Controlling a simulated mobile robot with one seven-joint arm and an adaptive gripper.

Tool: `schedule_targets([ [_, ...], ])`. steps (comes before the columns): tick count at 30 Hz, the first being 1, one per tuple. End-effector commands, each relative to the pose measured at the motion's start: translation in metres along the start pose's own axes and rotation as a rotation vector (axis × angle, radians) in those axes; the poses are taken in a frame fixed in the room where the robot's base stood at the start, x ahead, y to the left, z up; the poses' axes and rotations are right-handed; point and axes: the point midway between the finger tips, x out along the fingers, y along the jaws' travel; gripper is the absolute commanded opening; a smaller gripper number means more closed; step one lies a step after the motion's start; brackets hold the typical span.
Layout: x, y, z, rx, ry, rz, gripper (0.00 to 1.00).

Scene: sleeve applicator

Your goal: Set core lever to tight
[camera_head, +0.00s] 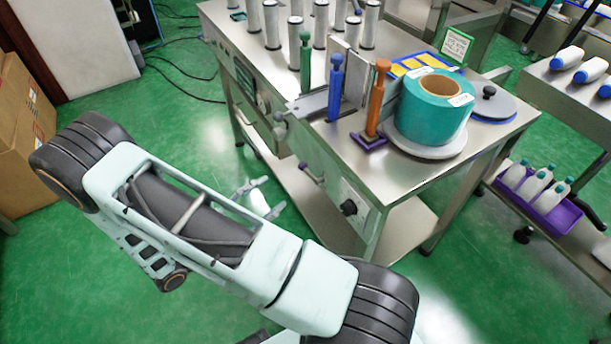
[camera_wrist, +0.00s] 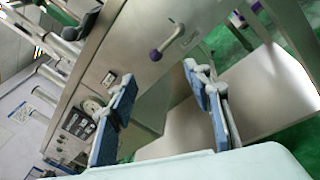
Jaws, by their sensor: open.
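A short metal lever with a purple knob (camera_head: 303,166) sticks out from the front panel of the steel machine (camera_head: 350,185). I take it for the core lever; no readable label confirms this. In the wrist view its purple knob (camera_wrist: 155,55) is at the lower left end of the arm, with the pivot at the upper right. My gripper (camera_head: 268,196) is in front of the panel, left of and below the lever, apart from it. In the wrist view my gripper (camera_wrist: 160,76) is open and empty, its blue-padded fingers spread below the knob.
Green (camera_head: 305,60), blue (camera_head: 335,88) and orange (camera_head: 377,98) upright handles and a teal roll (camera_head: 432,110) stand on top. A lower shelf (camera_head: 395,222) extends beneath. Green floor is open in front.

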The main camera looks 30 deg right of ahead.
Motion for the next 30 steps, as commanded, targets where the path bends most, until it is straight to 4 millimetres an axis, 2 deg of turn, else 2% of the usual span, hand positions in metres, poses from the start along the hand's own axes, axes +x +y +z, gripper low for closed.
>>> schedule_targets([
  [15, 0.087, -0.001, 0.001, 0.002, -0.002, -0.005, 0.46],
  [21, 0.102, 0.000, 0.001, 0.003, -0.001, -0.004, 0.46],
  [30, 0.103, 0.000, 0.001, 0.003, 0.000, -0.003, 0.44],
])
